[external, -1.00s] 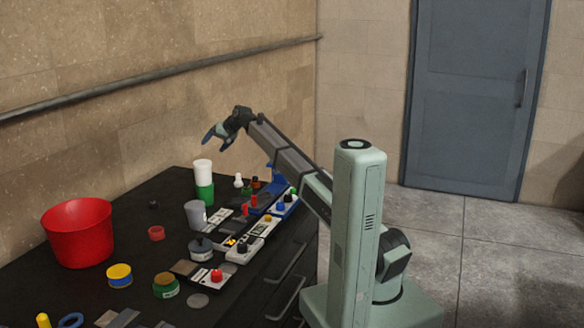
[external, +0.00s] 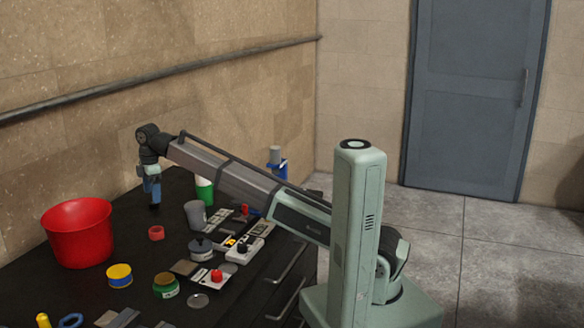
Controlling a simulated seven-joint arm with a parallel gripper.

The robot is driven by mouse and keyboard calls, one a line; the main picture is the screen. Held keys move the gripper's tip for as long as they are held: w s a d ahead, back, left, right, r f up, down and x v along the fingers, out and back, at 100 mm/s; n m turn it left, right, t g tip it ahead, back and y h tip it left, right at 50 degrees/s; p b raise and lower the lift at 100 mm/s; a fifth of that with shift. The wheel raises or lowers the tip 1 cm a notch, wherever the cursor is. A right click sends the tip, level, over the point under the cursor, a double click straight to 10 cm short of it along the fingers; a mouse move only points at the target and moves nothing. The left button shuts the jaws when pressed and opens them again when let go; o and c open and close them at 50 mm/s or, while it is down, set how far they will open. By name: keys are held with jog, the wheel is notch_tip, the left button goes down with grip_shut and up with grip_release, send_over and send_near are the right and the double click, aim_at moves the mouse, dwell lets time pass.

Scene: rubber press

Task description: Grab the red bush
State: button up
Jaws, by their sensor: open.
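The red bush looks to be the small red ring (external: 156,233) lying on the dark worktop, just right of the large red bucket. My gripper (external: 153,202) points down over the worktop behind the ring, slightly above it in the picture. It is open and empty, apart from the ring. The fingertips overlap a small black piece in this view, and I cannot tell whether they touch it.
The red bucket (external: 79,232) stands close on the left. A grey cup (external: 195,214), a green-and-white bottle (external: 204,190) and a dark lidded pot (external: 201,248) stand to the right. A yellow-blue tin (external: 119,275) and green jar (external: 166,285) lie nearer. Worktop around the ring is clear.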

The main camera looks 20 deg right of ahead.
jog(key=s+a+n, duration=0.1)
jog(key=s, duration=0.2)
send_over(156, 229)
jog(key=s, duration=0.2)
jog(key=shift+n+h, duration=0.3)
jog(key=f, duration=0.8)
jog(key=shift+a+f, duration=0.25)
jog(key=shift+a, duration=0.05)
jog(key=shift+s+d+f, duration=0.1)
jog(key=shift+d+f, duration=0.05)
jog(key=shift+f, duration=0.5)
jog(key=shift+d+f, duration=0.1)
jog(key=shift+f, duration=1.85)
jog(key=shift+c, duration=0.2)
jog(key=c, duration=1.1)
